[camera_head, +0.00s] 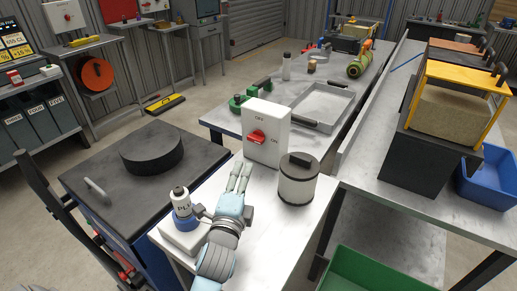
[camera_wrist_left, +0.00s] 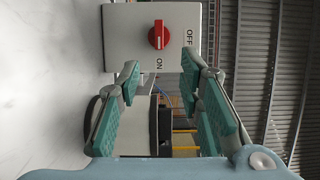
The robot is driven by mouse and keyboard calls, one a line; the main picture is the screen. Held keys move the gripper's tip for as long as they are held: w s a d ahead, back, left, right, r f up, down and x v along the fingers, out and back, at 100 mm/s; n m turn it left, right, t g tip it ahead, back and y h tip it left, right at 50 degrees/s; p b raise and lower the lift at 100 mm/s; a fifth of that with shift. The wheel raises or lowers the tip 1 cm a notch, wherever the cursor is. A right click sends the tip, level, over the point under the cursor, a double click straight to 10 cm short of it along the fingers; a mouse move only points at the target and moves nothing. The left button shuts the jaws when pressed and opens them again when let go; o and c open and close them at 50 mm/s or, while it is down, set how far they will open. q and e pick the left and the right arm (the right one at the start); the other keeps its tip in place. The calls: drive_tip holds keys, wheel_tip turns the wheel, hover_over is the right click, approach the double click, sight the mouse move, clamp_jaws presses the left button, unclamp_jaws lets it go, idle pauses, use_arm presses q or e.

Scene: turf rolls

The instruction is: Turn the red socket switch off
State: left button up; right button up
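The red switch knob (camera_head: 257,137) sits on the front of a white box (camera_head: 274,154) marked OFF at the top and ON at the right. The knob's bar lies sideways, in line with ON. In the left wrist view the picture is turned, and the knob (camera_wrist_left: 159,35) on the box (camera_wrist_left: 121,36) shows beyond my fingertips, its bar upright in line with ON. My left gripper (camera_head: 241,172) is open and empty in front of the box, apart from the knob. Its spread fingers also show in the left wrist view (camera_wrist_left: 160,75). My right gripper is not in view.
A white canister with a black lid (camera_head: 297,184) stands close right of my left gripper. A grey tray (camera_head: 341,113) and green clamps lie behind the box. The white tabletop around the gripper is partly clear.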

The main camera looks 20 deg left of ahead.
sight(255, 142)
use_arm(q)
drive_tip(key=b+x, duration=0.2)
drive_tip(key=x, duration=1.2)
drive_tip(key=shift+w+f, duration=0.1)
drive_tip(key=shift+w, duration=0.25)
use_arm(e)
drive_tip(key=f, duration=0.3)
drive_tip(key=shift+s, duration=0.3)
use_arm(q)
clamp_jaws()
